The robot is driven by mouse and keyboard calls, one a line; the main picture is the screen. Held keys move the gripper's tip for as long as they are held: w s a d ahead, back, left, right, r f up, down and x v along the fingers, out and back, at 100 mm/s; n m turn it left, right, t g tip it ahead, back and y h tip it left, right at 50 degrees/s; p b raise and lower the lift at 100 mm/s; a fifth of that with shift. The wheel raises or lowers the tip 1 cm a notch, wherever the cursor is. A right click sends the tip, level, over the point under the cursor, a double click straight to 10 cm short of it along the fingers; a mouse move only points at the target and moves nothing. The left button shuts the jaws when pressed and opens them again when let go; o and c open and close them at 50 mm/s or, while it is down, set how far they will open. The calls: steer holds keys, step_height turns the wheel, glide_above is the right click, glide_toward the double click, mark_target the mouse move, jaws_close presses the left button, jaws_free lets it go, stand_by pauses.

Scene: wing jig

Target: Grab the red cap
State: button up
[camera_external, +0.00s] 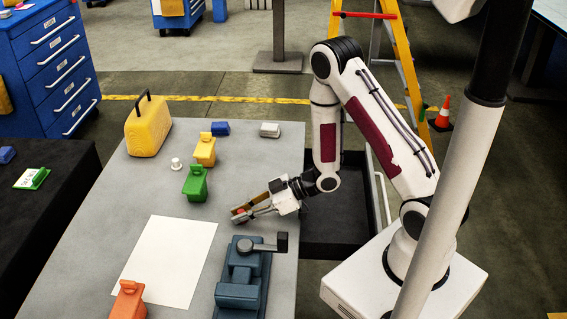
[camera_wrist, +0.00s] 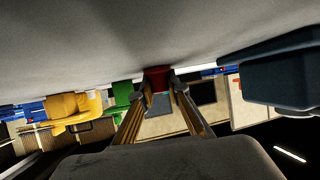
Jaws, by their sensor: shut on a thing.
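The red cap (camera_wrist: 158,78) sits between the fingertips of my gripper (camera_wrist: 160,92) in the wrist view, against the grey table surface. In the external view my gripper (camera_external: 240,215) is low over the right part of the table, and a bit of the red cap (camera_external: 239,212) shows at its tips. The gripper is shut on the cap. Much of the cap is hidden by the fingers. I cannot tell whether the cap touches the table.
A blue vise (camera_external: 240,285) stands close in front of my gripper. A white sheet (camera_external: 168,260) lies flat.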

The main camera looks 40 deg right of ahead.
mark_target(241, 211)
steer(key=shift+r, duration=0.15)
steer(key=shift+r, duration=4.8)
